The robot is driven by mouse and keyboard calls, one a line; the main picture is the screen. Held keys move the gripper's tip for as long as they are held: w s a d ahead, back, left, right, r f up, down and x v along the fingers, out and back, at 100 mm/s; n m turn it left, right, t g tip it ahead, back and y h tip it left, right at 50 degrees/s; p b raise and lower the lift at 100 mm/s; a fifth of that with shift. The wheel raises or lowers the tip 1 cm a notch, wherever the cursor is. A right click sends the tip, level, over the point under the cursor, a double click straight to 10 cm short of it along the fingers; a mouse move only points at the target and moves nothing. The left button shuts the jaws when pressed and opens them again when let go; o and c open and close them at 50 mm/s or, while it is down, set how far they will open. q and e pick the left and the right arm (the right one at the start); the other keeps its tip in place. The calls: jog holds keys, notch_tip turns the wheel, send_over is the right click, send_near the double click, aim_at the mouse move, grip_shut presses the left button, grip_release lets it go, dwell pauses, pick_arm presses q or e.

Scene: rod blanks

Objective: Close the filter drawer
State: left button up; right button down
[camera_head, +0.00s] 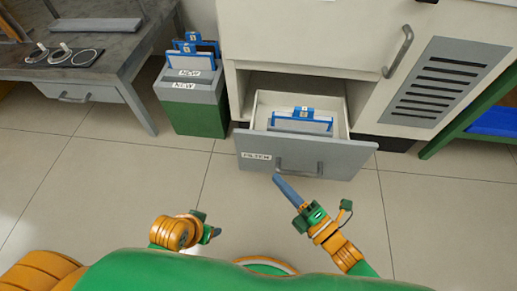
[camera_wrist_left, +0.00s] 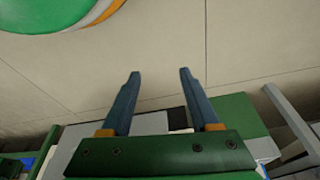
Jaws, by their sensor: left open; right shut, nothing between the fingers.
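The filter drawer (camera_head: 306,155) is pulled out of the white cabinet in the head view. Its grey front carries a "FILTER" label and a bar handle (camera_head: 299,172). A blue-framed filter (camera_head: 300,122) sits inside it. My right gripper (camera_head: 278,180) is shut and empty, its fingertips just in front of the drawer front, left of the handle. I cannot tell whether they touch it. My left gripper (camera_wrist_left: 157,75) is open and empty in the left wrist view. In the head view the left gripper is low, left of the drawer, and its fingers are mostly hidden.
A grey and green bin (camera_head: 193,101) marked "NEW" holds blue-framed filters left of the drawer. A grey table (camera_head: 85,55) stands at the far left. The white cabinet (camera_head: 300,35) has a vented panel (camera_head: 445,82) at right. The tiled floor before the drawer is clear.

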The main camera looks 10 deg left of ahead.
jog(key=x, duration=0.4)
jog(key=b, duration=0.4)
send_near(253, 136)
jog(key=x, duration=0.5)
jog(key=shift+w+a+f, duration=0.1)
jog(key=shift+w+a, duration=0.05)
jog(key=shift+a, duration=0.25)
jog(key=shift+w, duration=0.1)
pick_arm(q)
jog(key=w+d+r+t+h, duration=0.1)
jog(key=w+d+r+t, duration=0.1)
jog(key=w+r+t, duration=0.3)
jog(key=w+d+r+t+h, duration=0.1)
jog(key=w+d+r+t, duration=0.1)
jog(key=w+r+t, duration=0.4)
notch_tip(253, 136, up, 5)
jog(key=w, duration=0.3)
jog(key=shift+d+f+m+h, duration=0.2)
jog(key=shift+d+m+h, duration=0.1)
pick_arm(e)
jog(key=shift+w, duration=0.1)
